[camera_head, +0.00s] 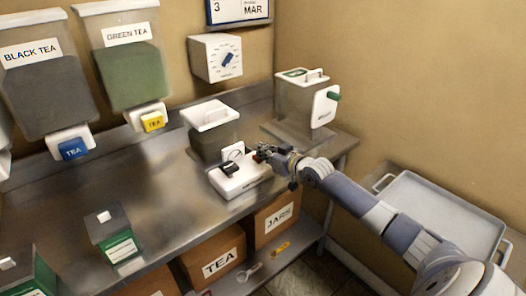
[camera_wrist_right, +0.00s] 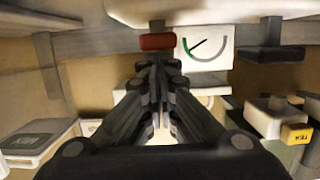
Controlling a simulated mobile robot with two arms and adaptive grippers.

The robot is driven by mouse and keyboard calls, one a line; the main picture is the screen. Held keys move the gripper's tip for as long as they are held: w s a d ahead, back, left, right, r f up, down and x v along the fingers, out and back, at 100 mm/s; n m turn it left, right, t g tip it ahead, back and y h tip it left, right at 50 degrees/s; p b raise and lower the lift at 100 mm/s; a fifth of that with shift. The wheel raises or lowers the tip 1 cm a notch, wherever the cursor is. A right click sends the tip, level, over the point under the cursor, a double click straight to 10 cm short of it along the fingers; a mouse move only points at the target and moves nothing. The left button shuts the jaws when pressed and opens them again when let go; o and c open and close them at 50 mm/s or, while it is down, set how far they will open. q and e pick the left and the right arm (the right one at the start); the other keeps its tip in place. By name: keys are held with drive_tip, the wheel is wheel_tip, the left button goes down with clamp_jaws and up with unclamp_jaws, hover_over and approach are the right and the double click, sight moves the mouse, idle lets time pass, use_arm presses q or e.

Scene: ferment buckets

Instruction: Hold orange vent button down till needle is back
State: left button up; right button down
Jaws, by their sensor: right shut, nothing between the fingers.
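A white device (camera_head: 240,178) with a black lever-like part (camera_head: 230,168) stands on the steel counter. Its white gauge (camera_head: 233,151) rises at the back; in the wrist view the gauge (camera_wrist_right: 218,61) shows a dark needle, a green stretch and a grey arc. The orange-red button (camera_wrist_right: 157,41) shows in the wrist view right at my right gripper's fingertips. I cannot tell whether they touch it or whether it is pressed. My right gripper (camera_head: 262,153) is shut and empty, over the device's right end, and hides the button in the head view. My left gripper is not in view.
A lidded container (camera_head: 212,139) stands behind the device, and a white-lidded one with a green knob (camera_head: 297,99) stands to the right. Tea dispensers (camera_head: 130,72) hang on the wall. A dark canister (camera_head: 108,232) stands front left. The counter between is clear.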

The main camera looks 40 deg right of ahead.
sight(263, 166)
wheel_tip(263, 166, down, 2)
drive_tip(key=shift+f+b, duration=0.1)
drive_tip(key=shift+b, duration=0.45)
drive_tip(key=shift+s, duration=0.1)
drive_tip(key=shift+a+f, duration=0.1)
drive_tip(key=shift+f, duration=0.3)
wheel_tip(263, 166, up, 5)
drive_tip(key=p, duration=0.4)
drive_tip(key=b+v, duration=0.1)
drive_tip(key=v, duration=0.8)
drive_tip(key=shift+s+r, duration=0.35)
drive_tip(key=shift+r, duration=0.05)
drive_tip(key=shift+d, duration=0.2)
